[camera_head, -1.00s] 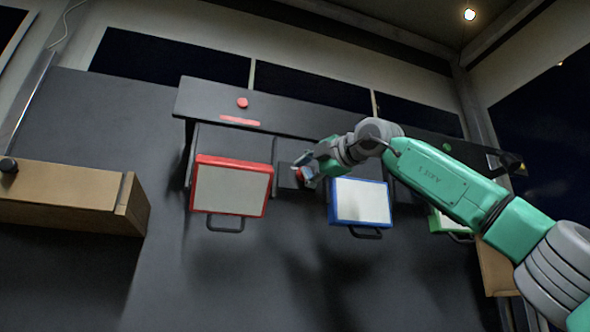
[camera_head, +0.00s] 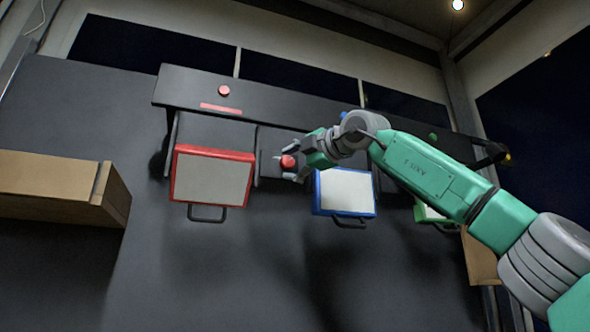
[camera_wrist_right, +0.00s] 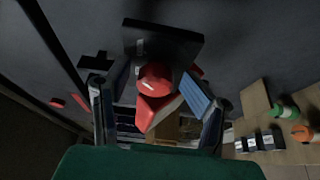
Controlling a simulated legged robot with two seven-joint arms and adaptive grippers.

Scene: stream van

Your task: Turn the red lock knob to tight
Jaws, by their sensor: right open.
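The red lock knob (camera_head: 288,161) sits on a dark mount between the red-framed case and the blue-framed case in the head view. In the right wrist view the knob (camera_wrist_right: 155,82) shows large, with a red pointed part toward the camera and a dark square plate (camera_wrist_right: 163,40) behind it. My right gripper (camera_head: 294,168) is at the knob, its fingers open. In the right wrist view its fingers (camera_wrist_right: 158,108) stand on either side of the knob, with gaps visible. Contact is not clear. My left gripper is not in view.
A red-framed case (camera_head: 212,178) hangs left of the knob, a blue-framed case (camera_head: 344,190) right of it, and a green-framed case (camera_head: 425,214) further right. A dark shelf (camera_head: 290,111) runs above. A wooden box (camera_head: 50,180) is at left.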

